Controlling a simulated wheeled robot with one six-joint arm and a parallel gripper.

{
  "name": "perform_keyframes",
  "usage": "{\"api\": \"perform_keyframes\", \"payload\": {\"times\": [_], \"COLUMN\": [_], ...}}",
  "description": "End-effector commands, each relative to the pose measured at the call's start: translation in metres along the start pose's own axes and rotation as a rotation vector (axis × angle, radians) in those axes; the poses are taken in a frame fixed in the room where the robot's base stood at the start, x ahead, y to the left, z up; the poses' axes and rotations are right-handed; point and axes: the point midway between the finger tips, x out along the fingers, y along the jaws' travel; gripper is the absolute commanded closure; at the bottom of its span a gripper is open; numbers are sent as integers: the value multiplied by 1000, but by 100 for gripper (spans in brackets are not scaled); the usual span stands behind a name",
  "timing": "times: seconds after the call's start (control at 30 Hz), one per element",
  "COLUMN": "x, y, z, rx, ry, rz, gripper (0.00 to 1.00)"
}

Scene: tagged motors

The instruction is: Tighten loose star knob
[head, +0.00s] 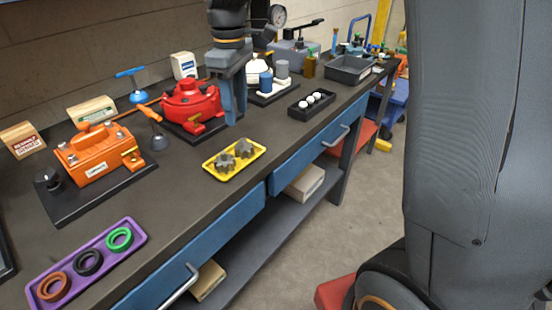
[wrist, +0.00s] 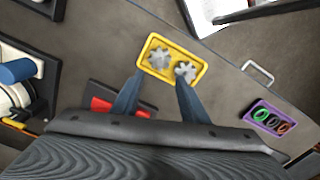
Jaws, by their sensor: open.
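Two grey star knobs lie in a small yellow tray (head: 209,168) on the bench: one on the left (head: 224,163), one on the right (head: 244,149). In the wrist view the tray (wrist: 173,75) shows just past my fingertips, with one star knob (wrist: 159,58) near its middle-left and the other (wrist: 186,72) by the right fingertip. My gripper (head: 236,120) is open and empty, with blue fingers pointing down beside the red motor. The wrist view shows its fingers (wrist: 159,79) spread apart. I cannot tell its height above the bench.
The red motor (head: 191,103) stands close left of my gripper. An orange motor (head: 98,155) sits on a black base farther left. A purple tray (head: 132,238) holds coloured rings. A black tray (head: 296,111) holds white balls. Bare bench lies around the yellow tray.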

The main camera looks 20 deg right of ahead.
Motion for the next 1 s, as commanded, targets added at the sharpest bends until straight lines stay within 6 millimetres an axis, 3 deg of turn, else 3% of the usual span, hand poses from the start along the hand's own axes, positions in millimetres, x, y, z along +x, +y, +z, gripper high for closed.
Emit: {"api": "perform_keyframes", "payload": {"times": [0.6,1.0], "x": [70,90], "y": [-24,-35], "z": [84,110], "rx": [406,539], "ry": [3,6], "rz": [2,3], "gripper": [60,60]}}
